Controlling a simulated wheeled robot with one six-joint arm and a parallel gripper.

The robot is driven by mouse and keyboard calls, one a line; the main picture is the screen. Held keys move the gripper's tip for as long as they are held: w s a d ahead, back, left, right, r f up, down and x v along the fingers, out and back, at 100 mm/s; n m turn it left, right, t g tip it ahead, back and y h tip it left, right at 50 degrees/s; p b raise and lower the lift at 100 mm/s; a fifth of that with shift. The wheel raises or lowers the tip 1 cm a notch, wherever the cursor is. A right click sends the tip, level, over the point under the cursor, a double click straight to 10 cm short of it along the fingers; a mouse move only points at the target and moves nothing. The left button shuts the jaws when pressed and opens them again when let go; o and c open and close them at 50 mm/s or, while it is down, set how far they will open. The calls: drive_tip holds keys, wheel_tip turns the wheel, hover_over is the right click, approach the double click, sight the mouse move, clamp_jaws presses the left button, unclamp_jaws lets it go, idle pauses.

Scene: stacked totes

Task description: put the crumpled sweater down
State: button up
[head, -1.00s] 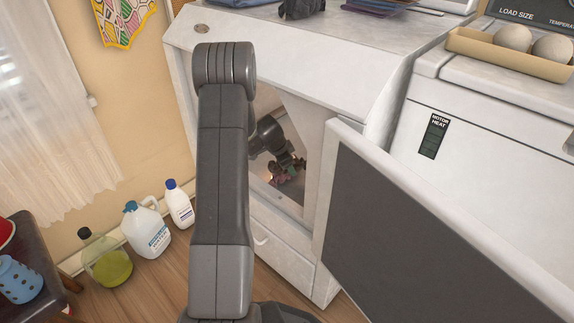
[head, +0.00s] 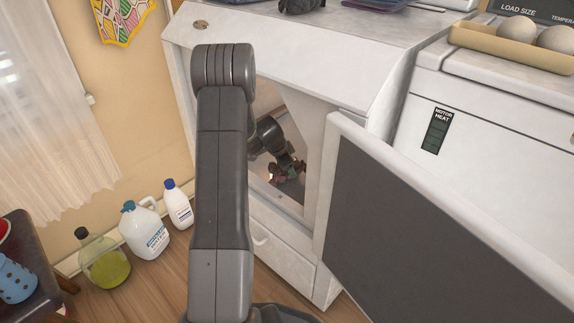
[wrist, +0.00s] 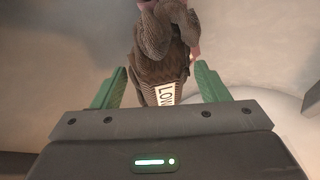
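The crumpled sweater (wrist: 160,62) is brown and knitted, with a pale lettered patch, and lies bunched on a pale surface in the wrist view. My gripper (wrist: 160,72) has its green fingers spread on either side of the sweater's near end. A narrow gap shows between each finger and the cloth, so it is open around the sweater without gripping it. In the head view my gripper (head: 288,168) is inside the white machine's open compartment, and the cloth there is small and partly hidden.
The white machine (head: 300,55) has its door (head: 410,235) swung open to the right of my arm. A second white appliance (head: 500,135) stands to the right. A green bottle (head: 104,262), a white jug (head: 146,232) and a white bottle (head: 178,208) stand on the floor at left.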

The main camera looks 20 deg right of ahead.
drive_tip(key=shift+o, duration=1.4)
drive_tip(key=shift+r, duration=0.15)
drive_tip(key=r+p, duration=0.1)
drive_tip(key=p, duration=0.1)
drive_tip(key=shift+r+p, duration=0.25)
drive_tip(key=shift+p, duration=0.05)
drive_tip(key=p+v, duration=0.2)
drive_tip(key=v, duration=0.9)
drive_tip(key=shift+a+r, duration=0.2)
drive_tip(key=shift+r, duration=0.05)
drive_tip(key=shift+f, duration=0.15)
drive_tip(key=b+x, duration=0.3)
drive_tip(key=x, duration=0.9)
drive_tip(key=shift+f, duration=0.35)
drive_tip(key=shift+f+b, duration=0.2)
drive_tip(key=shift+b, duration=0.55)
